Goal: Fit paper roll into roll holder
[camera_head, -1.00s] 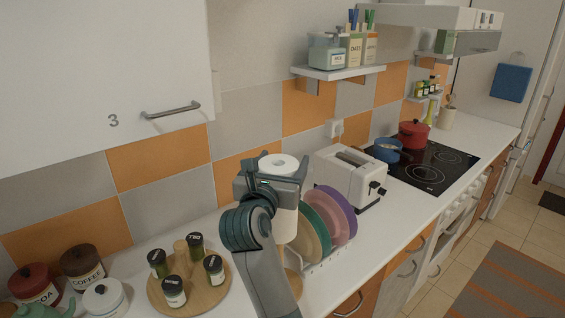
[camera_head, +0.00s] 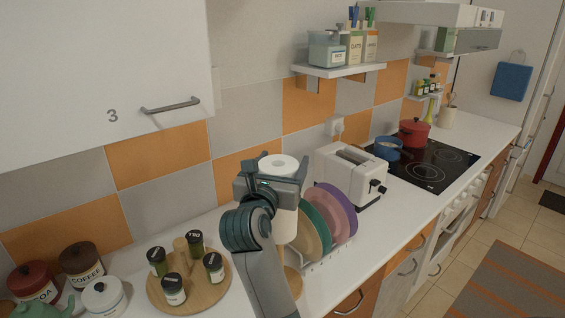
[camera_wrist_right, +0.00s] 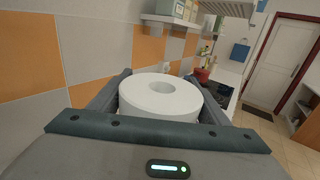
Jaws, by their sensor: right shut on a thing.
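The white paper roll (camera_head: 279,162) stands upright, with its top and core hole facing up. My right gripper (camera_head: 273,183) is shut around its sides, above the counter. In the right wrist view, the roll (camera_wrist_right: 160,97) sits between the two fingers of my right gripper (camera_wrist_right: 163,103), and no post shows through its hole. A round wooden base (camera_head: 293,283), likely the roll holder, shows partly on the counter below the roll; my right arm covers part of it. My left gripper is not in view.
A dish rack with coloured plates (camera_head: 333,212) stands close right of the roll, with a white toaster (camera_head: 350,175) behind. A round wooden tray (camera_head: 205,290) with spice jars is to the left. Canisters (camera_head: 82,264) stand further left. The tiled wall is behind.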

